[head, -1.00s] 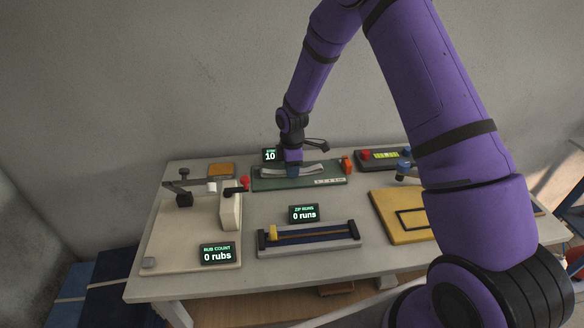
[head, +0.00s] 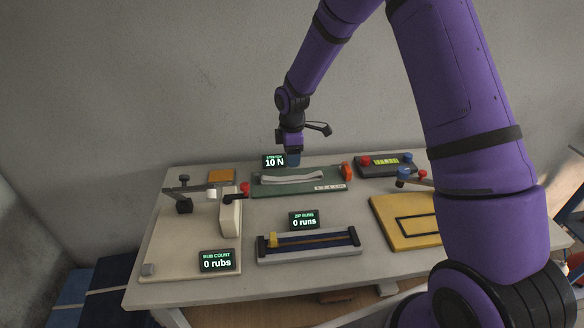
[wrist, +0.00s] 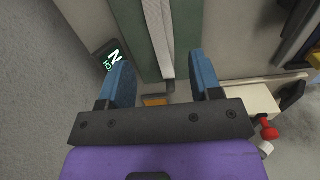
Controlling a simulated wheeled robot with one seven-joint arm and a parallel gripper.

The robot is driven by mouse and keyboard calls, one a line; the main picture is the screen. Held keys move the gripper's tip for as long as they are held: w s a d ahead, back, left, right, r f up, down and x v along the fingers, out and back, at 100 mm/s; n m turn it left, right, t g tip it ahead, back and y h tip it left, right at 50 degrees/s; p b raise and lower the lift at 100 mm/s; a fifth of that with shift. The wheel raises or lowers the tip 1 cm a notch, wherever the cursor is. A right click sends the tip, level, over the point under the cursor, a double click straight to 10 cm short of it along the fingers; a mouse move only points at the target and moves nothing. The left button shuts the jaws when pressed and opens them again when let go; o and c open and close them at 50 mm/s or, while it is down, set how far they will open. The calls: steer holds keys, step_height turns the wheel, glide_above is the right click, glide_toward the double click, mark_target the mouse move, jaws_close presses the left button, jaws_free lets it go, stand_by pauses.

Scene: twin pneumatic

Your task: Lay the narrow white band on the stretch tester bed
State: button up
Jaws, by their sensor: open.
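The narrow white band (head: 292,178) lies lengthwise on the green stretch tester bed (head: 265,190) at the back of the table. It looks slightly bowed. In the wrist view the pale band (wrist: 157,25) runs along the green bed (wrist: 133,28), beyond my fingers. My gripper (head: 293,160) is above the bed and apart from the band. Its two blue fingers (wrist: 164,78) are spread wide with nothing between them. Whether both band ends lie flat is too small to tell.
An orange-red knob (head: 347,171) is at the bed's right end. The rub tester (head: 230,213) stands left, the zip rig (head: 310,252) in front, and a yellow board (head: 385,215) right.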

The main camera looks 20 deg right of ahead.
steer(key=s+d+r+m+t, duration=0.1)
steer(key=s+r+m, duration=0.3)
steer(key=r, duration=0.5)
steer(key=s+d+r+m+t, duration=0.1)
steer(key=s+d+r, duration=0.1)
steer(key=s+r, duration=0.6)
steer(key=s+d+r+m+t, duration=0.1)
steer(key=s+r+m, duration=0.25)
steer(key=r, duration=0.65)
steer(key=s+d+r+m+t, duration=0.1)
steer(key=s+r+m, duration=0.1)
steer(key=s, duration=0.8)
steer(key=s+d+r+m+t, duration=0.1)
steer(key=s+m, duration=0.4)
steer(key=s, duration=0.6)
steer(key=shift+s+d+r, duration=0.3)
steer(key=shift+d+r, duration=0.15)
steer(key=shift+r, duration=0.5)
